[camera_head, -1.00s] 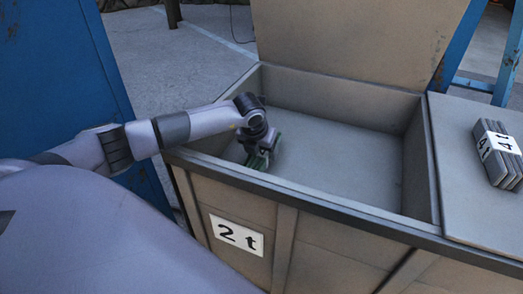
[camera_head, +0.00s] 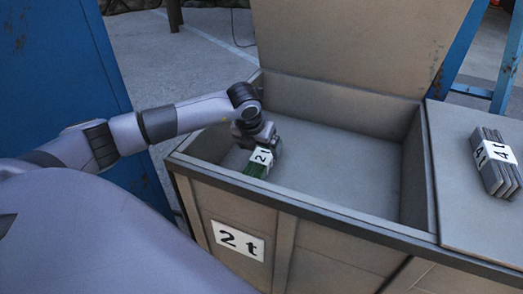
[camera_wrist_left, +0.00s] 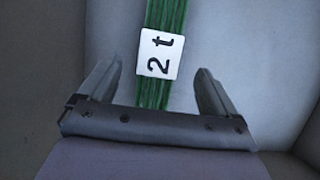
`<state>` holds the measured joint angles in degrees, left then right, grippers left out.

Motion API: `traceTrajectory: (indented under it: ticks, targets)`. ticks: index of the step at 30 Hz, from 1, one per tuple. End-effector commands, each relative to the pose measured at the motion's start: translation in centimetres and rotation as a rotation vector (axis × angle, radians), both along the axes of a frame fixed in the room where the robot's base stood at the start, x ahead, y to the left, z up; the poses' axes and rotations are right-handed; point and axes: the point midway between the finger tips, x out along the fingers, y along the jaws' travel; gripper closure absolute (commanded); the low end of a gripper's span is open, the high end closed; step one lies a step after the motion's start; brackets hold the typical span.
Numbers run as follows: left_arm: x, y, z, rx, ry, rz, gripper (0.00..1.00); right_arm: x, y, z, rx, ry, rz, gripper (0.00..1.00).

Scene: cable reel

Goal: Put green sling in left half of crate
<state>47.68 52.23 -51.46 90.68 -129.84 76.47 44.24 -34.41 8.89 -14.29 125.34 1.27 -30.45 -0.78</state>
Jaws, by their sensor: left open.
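The green sling (camera_head: 256,170), with a white "2 t" tag, lies in the left part of the open crate compartment, whose front wall carries a "2 t" label (camera_head: 237,239). In the left wrist view the green sling (camera_wrist_left: 153,92) runs between the two spread fingers of my left gripper (camera_wrist_left: 158,85), with a gap on each side. My left gripper (camera_head: 262,143) is inside the crate (camera_head: 330,207), just above and behind the sling in the head view. My right gripper is not in view.
A grey sling bundle (camera_head: 494,165) tagged "4 t" lies on the closed lid (camera_head: 460,200) at the right. The raised lid (camera_head: 355,45) stands behind the compartment. The right part of the compartment floor (camera_head: 360,170) is bare. A blue cabinet (camera_head: 60,75) stands at the left.

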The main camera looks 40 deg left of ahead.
Motion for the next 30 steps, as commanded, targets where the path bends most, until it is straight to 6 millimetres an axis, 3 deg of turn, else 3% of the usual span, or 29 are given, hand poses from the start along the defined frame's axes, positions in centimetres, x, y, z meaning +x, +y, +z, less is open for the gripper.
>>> traceTrajectory:
  ticks: [3, 9, 30]
  targets:
    - [-0.9, -0.2, 2.6, 0.001, -0.003, 0.000, 0.08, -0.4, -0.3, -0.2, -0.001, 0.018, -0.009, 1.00]
    - [-1.9, -0.4, 4.8, 0.001, -0.001, 0.000, 0.08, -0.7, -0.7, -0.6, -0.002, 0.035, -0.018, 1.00]
    - [-2.1, -0.5, 5.5, 0.000, -0.001, 0.000, 0.08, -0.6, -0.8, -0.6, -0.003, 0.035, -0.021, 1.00]
